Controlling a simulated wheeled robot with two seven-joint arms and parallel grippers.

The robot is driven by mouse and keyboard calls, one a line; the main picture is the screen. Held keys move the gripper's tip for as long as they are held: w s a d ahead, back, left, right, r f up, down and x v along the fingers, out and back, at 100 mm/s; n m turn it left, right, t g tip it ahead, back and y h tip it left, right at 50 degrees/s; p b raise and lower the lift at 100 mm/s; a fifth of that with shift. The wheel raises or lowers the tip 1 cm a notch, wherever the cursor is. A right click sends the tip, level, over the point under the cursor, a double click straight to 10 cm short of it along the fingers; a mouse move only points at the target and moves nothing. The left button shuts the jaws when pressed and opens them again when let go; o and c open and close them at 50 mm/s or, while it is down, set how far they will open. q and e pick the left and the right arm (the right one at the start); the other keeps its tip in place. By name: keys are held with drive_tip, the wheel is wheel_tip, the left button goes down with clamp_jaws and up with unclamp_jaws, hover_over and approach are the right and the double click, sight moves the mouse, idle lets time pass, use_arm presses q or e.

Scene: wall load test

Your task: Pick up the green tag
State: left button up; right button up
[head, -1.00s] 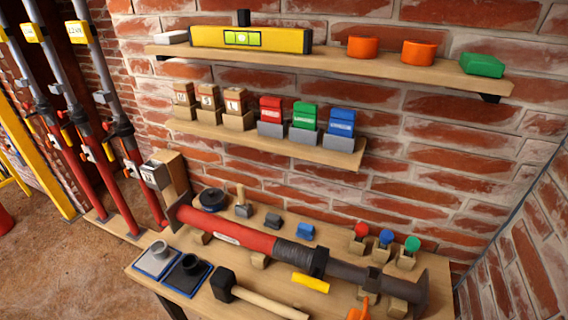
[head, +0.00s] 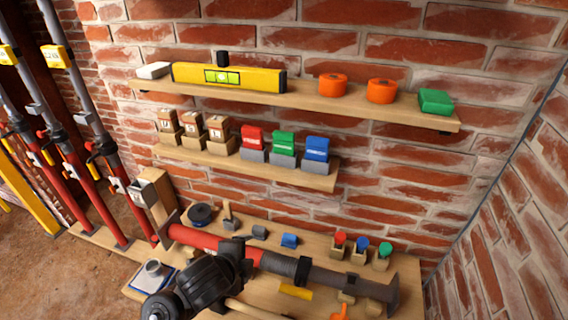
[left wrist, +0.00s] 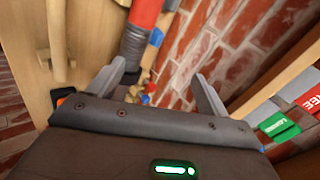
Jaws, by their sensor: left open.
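The green tag (head: 283,142) stands in a grey holder on the lower wall shelf, between a red tag (head: 252,137) and a blue tag (head: 317,149). In the left wrist view, the green tag (left wrist: 279,125) lies near the right edge, outside the jaws. My left gripper (head: 240,250) is over the workbench, in front of the red prop and below the lower shelf. Its two fingers (left wrist: 160,85) are spread with nothing held between them. My right gripper is not in view.
The red and grey prop (head: 205,239) lies along the workbench. Wooden blocks (head: 192,124) share the lower shelf. The upper shelf (head: 305,101) overhangs it, with a yellow level (head: 230,77), orange rolls and a green block (head: 435,101). A brick wall (head: 400,165) stands behind.

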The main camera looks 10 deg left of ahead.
use_arm(q)
drive_tip(key=w+d+r+m+t, duration=0.2)
drive_tip(key=w+r+m, duration=0.4)
drive_tip(key=r+m, duration=0.4)
drive_tip(key=w+d+r+m+t, duration=0.1)
drive_tip(key=w+r+m+t, duration=0.3)
drive_tip(key=w+r+m, duration=0.3)
wheel_tip(320, 180, up, 7)
drive_tip(key=m, duration=0.3)
drive_tip(key=shift+d+f+h, duration=0.15)
drive_tip(key=shift+d+h, duration=0.25)
